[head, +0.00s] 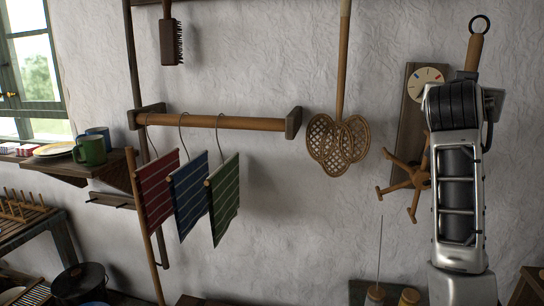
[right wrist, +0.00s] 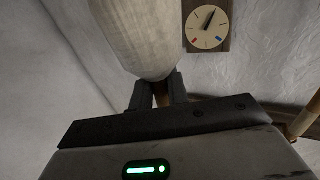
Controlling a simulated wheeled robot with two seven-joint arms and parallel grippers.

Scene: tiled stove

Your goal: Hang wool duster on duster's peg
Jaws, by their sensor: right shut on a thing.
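The duster's pale wool head (right wrist: 143,38) fills the upper left of the right wrist view. My right gripper (right wrist: 158,95) is shut on its brown wooden handle, just beside the wool. In the head view a wooden handle (head: 474,52) with a dark ring (head: 480,24) at its top sticks up above my right arm and appears to be the duster's. The wool head and the right gripper's fingers are hidden behind that arm there. I cannot tell which peg is the duster's, and no free peg shows clearly near the handle. My left gripper is out of view.
A dial board (head: 411,110) with a spoked wooden piece (head: 408,178) is on the wall close left of my arm. A woven beater (head: 338,142), a cloth rail (head: 225,122) with three cloths and a brush (head: 171,42) hang further left. Bare wall lies between.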

